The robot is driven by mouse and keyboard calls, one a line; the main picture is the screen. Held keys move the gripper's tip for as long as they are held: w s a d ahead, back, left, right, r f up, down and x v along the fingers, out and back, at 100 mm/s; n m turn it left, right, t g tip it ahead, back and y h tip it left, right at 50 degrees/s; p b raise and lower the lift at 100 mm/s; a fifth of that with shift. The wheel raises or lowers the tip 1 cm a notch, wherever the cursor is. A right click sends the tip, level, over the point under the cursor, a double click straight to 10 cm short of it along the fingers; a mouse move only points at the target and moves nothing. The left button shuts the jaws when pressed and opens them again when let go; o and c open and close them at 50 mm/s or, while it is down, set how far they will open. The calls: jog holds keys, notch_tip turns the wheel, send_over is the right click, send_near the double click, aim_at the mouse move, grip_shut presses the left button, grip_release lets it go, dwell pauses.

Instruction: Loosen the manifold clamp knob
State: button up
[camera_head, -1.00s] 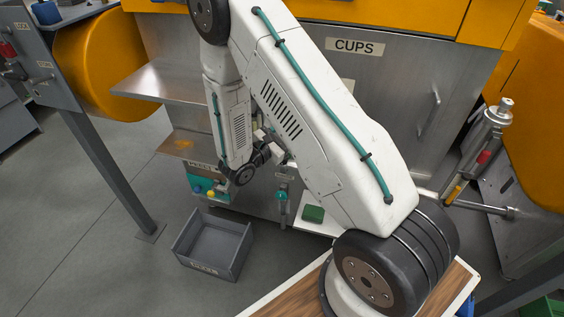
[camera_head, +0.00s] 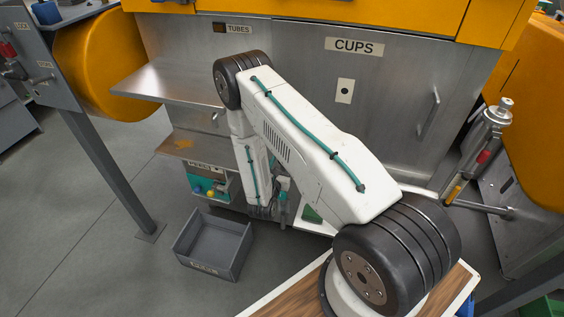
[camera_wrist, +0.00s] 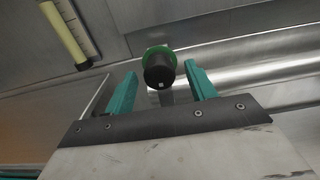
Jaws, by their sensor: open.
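In the wrist view a black round knob with a green collar (camera_wrist: 158,70) stands out from a metal surface; it looks like the clamp knob. My gripper (camera_wrist: 162,78) points at it with its two teal fingers open, one on each side of the knob in the picture. I cannot tell how deep the knob sits between the fingertips, and no contact shows. In the head view my arm covers most of the area around the gripper, and the knob cannot be made out there.
A pale yellow tube (camera_wrist: 65,36) with a scale strip runs beside the gripper's upper left. A grey crate (camera_head: 213,246) stands on the floor. Metal shelves (camera_head: 170,80) stick out left of my arm. A steel panel with a CUPS label (camera_head: 354,46) is behind it.

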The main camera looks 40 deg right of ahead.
jog(key=shift+w+d, duration=0.45)
jog(key=shift+d, duration=0.15)
jog(key=c, duration=1)
jog(key=shift+o, duration=0.2)
jog(key=shift+n, duration=2.4)
jog(key=o, duration=1)
jog(key=shift+c, duration=0.2)
jog(key=v, duration=0.8)
